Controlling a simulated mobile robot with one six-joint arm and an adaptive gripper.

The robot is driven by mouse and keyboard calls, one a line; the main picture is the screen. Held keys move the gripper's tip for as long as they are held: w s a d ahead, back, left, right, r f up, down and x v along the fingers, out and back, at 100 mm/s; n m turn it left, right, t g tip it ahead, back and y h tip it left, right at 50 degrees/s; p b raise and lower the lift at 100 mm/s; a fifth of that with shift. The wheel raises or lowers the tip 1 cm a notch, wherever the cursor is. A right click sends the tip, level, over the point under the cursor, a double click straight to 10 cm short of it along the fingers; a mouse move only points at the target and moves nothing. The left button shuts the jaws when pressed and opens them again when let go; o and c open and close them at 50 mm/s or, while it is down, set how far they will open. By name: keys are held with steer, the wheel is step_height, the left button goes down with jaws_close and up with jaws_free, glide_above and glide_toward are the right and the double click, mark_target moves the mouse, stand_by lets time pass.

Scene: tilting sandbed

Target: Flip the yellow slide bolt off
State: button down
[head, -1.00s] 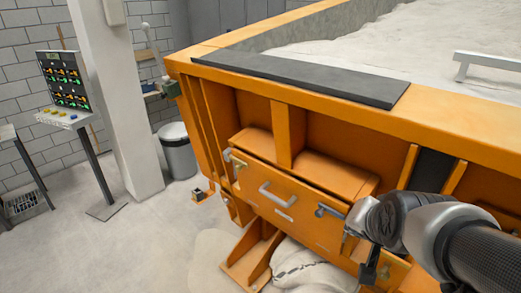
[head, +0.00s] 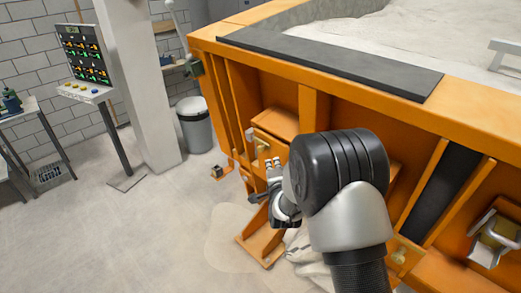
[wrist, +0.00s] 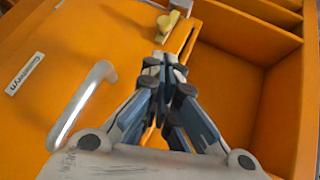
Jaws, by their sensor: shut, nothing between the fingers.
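The yellow slide bolt (wrist: 168,24) sits at the top of the wrist view, on the orange panel by its edge, with grey metal at its upper end. In the head view a small yellowish fitting (head: 263,146), apparently the same bolt, shows at the panel's upper left corner. My gripper (wrist: 160,60) is shut and empty. Its fingertips are just below the bolt in the wrist picture, apparently apart from it. In the head view my gripper (head: 272,168) is beside the panel's left end, and my arm hides most of the panel.
A grey bar handle (wrist: 85,105) and a white label (wrist: 25,73) are on the panel. An open orange recess (wrist: 235,75) lies right of its edge. The sandbed frame (head: 350,102) rises above my arm. Open floor (head: 150,230) and a bin (head: 195,124) lie left.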

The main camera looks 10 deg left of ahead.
steer(key=shift+a+f, duration=0.15)
steer(key=shift+a, duration=0.05)
glide_toward(267, 147)
steer(key=x, duration=0.5)
steer(key=shift+w+d, duration=0.1)
stand_by(0.4)
steer(key=shift+b, duration=0.4)
